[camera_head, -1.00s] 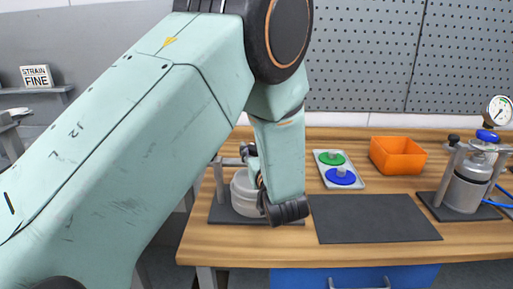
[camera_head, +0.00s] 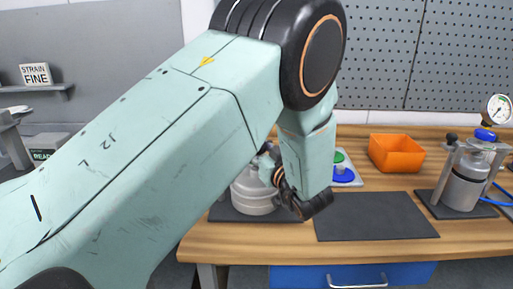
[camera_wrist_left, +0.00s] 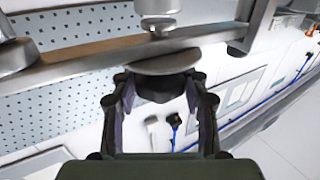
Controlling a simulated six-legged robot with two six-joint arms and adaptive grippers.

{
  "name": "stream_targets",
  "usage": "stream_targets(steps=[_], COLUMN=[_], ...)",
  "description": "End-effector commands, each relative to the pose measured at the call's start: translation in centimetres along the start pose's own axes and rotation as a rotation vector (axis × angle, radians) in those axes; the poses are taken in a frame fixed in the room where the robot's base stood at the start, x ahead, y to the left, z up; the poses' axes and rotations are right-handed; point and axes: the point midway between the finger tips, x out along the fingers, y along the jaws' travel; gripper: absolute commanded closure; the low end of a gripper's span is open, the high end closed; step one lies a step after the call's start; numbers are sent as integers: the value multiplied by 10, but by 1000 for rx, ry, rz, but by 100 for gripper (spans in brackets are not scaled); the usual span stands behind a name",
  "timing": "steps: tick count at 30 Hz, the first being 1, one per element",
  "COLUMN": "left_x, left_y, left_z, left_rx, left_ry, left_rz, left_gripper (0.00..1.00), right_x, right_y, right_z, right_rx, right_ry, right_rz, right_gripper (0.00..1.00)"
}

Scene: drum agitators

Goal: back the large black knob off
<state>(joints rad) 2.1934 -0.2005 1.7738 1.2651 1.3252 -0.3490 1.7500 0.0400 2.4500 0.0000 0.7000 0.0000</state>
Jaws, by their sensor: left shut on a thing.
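In the left wrist view my left gripper (camera_wrist_left: 160,108) is shut on the large black knob (camera_wrist_left: 158,87), with a finger on either side of it. The knob sits against a round metal disc (camera_wrist_left: 165,62) beside a metal crossbar (camera_wrist_left: 110,48). In the head view my left gripper (camera_head: 270,162) is at the top of the left grey metal drum (camera_head: 252,197). My wrist and forearm hide the knob and much of the crossbar there. My right gripper is not in view.
A tray (camera_head: 358,182) with a green disc (camera_head: 338,157) and a blue disc (camera_head: 343,175) is partly behind my wrist. An orange bin (camera_head: 397,154), a clear black mat (camera_head: 375,216) and a second drum station (camera_head: 463,183) with a gauge (camera_head: 499,108) stand to the right.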

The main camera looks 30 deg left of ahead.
Motion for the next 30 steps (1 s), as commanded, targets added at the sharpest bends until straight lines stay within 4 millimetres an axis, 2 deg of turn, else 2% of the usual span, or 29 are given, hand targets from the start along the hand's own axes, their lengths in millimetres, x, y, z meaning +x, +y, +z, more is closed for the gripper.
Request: stream_targets(steps=[2, 3, 10, 19, 22, 26, 30], left_x=[0, 0, 0, 0, 0, 0, 0], left_y=[-2, -2, -1, -1, 0, 0, -1], left_z=[5, 5, 3, 1, -5, -25, -52], left_rx=[7, 7, 4, 1, -1, -4, -3], left_ry=[-10, -11, -6, -2, -1, 1, 1], left_rz=[-2, -2, -1, 0, 0, -1, 0], left_gripper=[87, 52, 32, 31, 31, 31, 31], right_x=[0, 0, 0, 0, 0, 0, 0], right_y=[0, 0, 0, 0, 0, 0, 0], right_z=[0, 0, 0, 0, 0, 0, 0], right_rx=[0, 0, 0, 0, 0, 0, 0], right_ry=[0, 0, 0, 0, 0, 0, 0], right_rz=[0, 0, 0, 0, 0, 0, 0], right_gripper=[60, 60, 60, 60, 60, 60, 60])
